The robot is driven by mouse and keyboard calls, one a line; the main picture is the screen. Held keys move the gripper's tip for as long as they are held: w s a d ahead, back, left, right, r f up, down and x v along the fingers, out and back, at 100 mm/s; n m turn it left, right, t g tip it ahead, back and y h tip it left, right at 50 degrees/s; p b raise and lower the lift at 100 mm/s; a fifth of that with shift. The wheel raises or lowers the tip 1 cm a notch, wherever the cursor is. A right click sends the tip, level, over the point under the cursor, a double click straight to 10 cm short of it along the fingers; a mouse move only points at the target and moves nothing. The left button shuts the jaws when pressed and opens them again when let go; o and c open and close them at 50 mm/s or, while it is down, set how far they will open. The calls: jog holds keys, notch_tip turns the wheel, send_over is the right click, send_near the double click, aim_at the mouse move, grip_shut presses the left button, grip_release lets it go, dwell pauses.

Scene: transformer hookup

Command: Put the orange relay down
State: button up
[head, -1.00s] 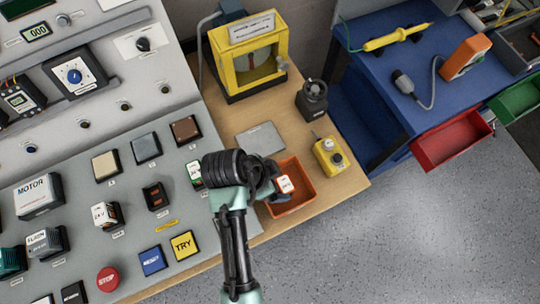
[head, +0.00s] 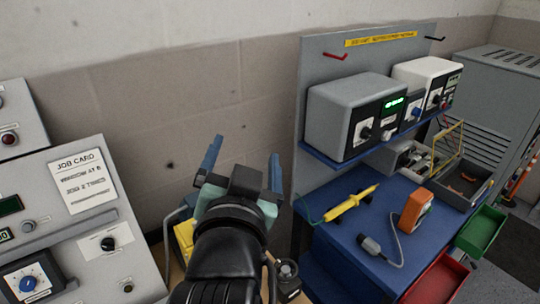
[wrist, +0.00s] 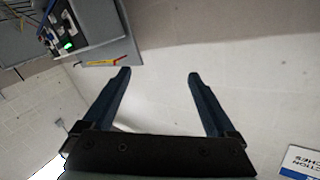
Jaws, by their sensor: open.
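My gripper (head: 244,160) is raised in front of the bare wall in the head view, its two blue fingers spread and pointing up. The wrist view also shows the fingers (wrist: 159,76) wide apart, with nothing between them. I cannot make out the orange relay in either current view. The orange tray and most of the wooden bench top are out of the head view or behind my arm.
A grey console with a job card (head: 84,181) stands at the left. A blue bench (head: 335,230) at the right holds a yellow tool (head: 350,203), an orange handheld device (head: 415,209) and grey instruments (head: 355,115) on a shelf. A black knobbed part (head: 287,277) stands low beside my arm.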

jog(key=s+d+r+n+t, duration=0.1)
jog(key=s+r+t, duration=0.2)
jog(key=r, duration=0.6)
jog(key=s+d+r+n+t, duration=0.1)
jog(key=s+r+t, duration=0.2)
jog(key=r, duration=0.6)
jog(key=s+d+r+n+t, duration=0.1)
jog(key=s+r+n+t, duration=0.1)
jog(key=s+r+t, duration=0.2)
notch_tip(320, 180, up, 5)
jog(key=shift+s+d+f, duration=0.1)
jog(key=shift+s+d, duration=0.2)
jog(key=shift+s, duration=0.95)
